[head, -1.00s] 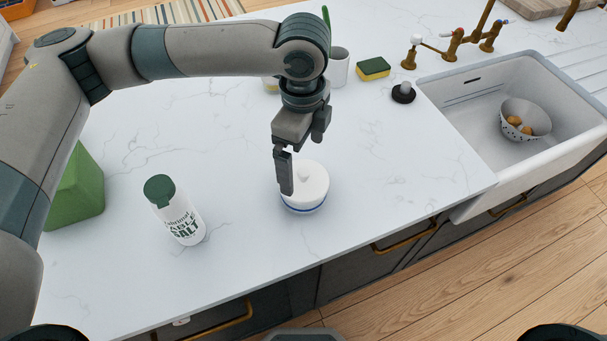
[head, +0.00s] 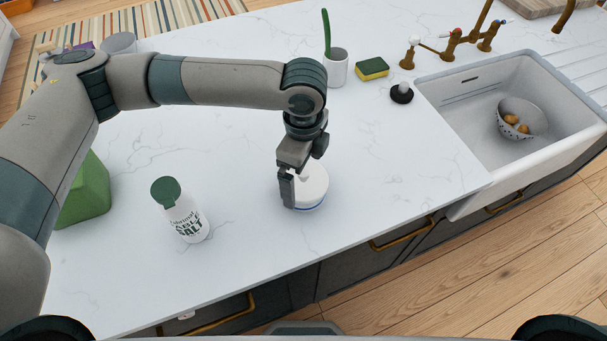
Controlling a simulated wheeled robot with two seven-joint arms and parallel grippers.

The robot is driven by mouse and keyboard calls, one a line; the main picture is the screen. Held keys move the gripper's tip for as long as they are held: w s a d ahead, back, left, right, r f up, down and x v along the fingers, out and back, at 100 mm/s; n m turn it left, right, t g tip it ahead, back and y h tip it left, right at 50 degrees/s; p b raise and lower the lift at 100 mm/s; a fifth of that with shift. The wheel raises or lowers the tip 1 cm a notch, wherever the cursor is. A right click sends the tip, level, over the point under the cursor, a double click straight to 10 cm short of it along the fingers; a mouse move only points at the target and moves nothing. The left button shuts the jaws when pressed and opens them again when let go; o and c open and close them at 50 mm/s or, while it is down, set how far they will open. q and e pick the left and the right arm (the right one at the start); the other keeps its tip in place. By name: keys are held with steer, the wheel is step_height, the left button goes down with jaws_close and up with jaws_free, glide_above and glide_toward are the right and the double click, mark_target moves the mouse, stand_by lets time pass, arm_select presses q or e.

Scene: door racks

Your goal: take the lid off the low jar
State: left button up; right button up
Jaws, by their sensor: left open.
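The low jar (head: 309,206) is white with a blue band near its base and stands upright on the marble counter. Its white lid (head: 317,186) sits on top, with a knob partly hidden by my gripper. My left gripper (head: 290,190) is open and points down over the left side of the lid. One finger shows in front of the jar's left edge; the other finger is hidden. I cannot tell whether it touches the lid. My right gripper is not in view.
A salt container (head: 182,212) with a green cap stands left of the jar, and a green block-like container (head: 85,193) is further left. A cup (head: 338,69), a sponge (head: 372,68) and a black stopper (head: 402,93) are behind. The sink (head: 465,130) is at right.

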mark_target(304, 172)
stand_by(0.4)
arm_select(q)
steer(key=c, duration=0.9)
steer(key=shift+r, duration=0.1)
steer(key=shift+r+b, duration=0.6)
step_height(304, 172, up, 2)
steer(key=shift+w+r+b, duration=0.1)
steer(key=shift+r+b, duration=0.1)
steer(key=shift+b, duration=0.45)
steer(key=shift+s+d+r+b, duration=0.6)
steer(key=shift+s+d+r, duration=0.65)
steer(key=shift+s, duration=0.25)
steer(key=shift+s+d+r+b, duration=0.6)
steer(key=shift+s+d+r, duration=0.55)
steer(key=shift+s+d, duration=0.25)
steer(key=shift+s+d+r+b, duration=0.6)
steer(key=shift+s+d+r, duration=0.65)
steer(key=shift+s, duration=0.3)
steer(key=shift+f, duration=0.1)
